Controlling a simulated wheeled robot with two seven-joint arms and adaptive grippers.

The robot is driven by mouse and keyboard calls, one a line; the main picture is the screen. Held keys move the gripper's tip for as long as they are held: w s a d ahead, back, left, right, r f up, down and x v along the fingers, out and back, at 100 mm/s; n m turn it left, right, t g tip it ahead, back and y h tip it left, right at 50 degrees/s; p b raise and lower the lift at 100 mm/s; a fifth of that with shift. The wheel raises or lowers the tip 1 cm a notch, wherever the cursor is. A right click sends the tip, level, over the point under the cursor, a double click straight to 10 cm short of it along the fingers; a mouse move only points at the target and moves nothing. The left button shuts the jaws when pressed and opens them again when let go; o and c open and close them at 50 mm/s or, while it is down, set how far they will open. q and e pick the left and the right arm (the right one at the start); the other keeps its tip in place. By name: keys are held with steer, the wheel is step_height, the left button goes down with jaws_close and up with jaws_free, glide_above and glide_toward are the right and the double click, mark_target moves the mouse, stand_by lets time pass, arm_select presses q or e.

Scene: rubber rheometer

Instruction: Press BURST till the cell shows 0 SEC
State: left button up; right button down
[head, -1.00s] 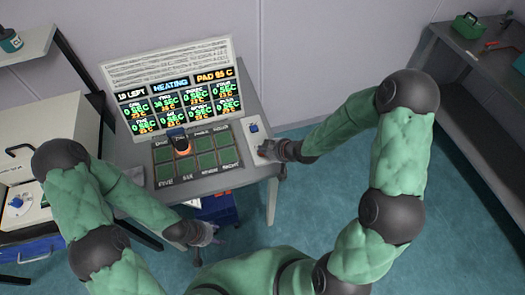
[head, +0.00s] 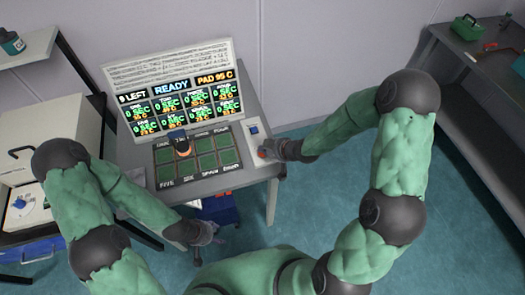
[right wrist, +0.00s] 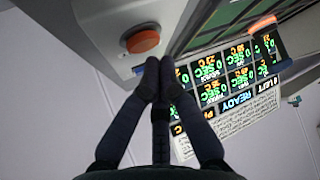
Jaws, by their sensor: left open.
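The display board (head: 180,86) reads 9 LEFT, READY and PAD 95 C, and its cells, TWO among them, appear to show 0 SEC. A red button (right wrist: 143,41) on a pale control box (right wrist: 118,12) shows large in the right wrist view. My right gripper (right wrist: 159,63) has its fingertips together just beside the button's edge; whether they touch it is unclear. A dark and orange item (head: 182,145) stands on the upper row of the green pad grid (head: 200,160). My left gripper (head: 208,232) is open, low before the table.
A blue switch (head: 253,130) is on the control box behind the button. A pale machine (head: 30,205) stands at the left, and a dark bench (head: 460,75) at the right. Blue drawers (head: 220,208) are under the table. The floor at the right is clear.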

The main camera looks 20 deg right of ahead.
steer(key=shift+r+p, duration=2.2)
steer(key=shift+r, duration=0.35)
steer(key=shift+f, duration=0.1)
